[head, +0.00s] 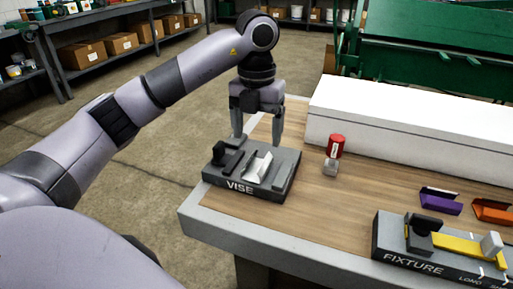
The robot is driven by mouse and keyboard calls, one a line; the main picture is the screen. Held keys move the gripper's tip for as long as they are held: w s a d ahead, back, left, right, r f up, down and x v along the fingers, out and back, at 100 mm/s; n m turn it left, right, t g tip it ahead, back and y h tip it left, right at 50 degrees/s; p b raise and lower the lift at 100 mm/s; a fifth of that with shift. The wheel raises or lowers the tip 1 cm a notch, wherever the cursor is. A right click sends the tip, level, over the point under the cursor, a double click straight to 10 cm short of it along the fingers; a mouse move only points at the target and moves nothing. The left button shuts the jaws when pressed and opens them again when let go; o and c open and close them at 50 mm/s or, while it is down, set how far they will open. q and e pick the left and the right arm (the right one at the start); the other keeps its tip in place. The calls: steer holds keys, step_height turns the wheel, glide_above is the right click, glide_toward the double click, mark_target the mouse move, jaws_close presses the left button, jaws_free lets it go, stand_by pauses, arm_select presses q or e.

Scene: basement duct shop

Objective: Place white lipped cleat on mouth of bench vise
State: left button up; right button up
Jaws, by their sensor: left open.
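The bench vise (212,176), a dark grey block lettered VISE, sits on the near left corner of the workbench. The white lipped cleat (259,166) rests on top of the vise between its dark jaw parts, slightly tilted. From here I cannot tell how deep it sits in the mouth. My left gripper (257,141) is above and just behind the vise, fingers pointing down, open, with nothing between them. It appears clear of the cleat. My right gripper is not in view.
A long white box (400,125) lines the back. The bench middle is clear.

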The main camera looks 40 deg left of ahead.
arm_select(q)
steer(key=shift+r+p, duration=0.4)
steer(key=shift+r, duration=1.55)
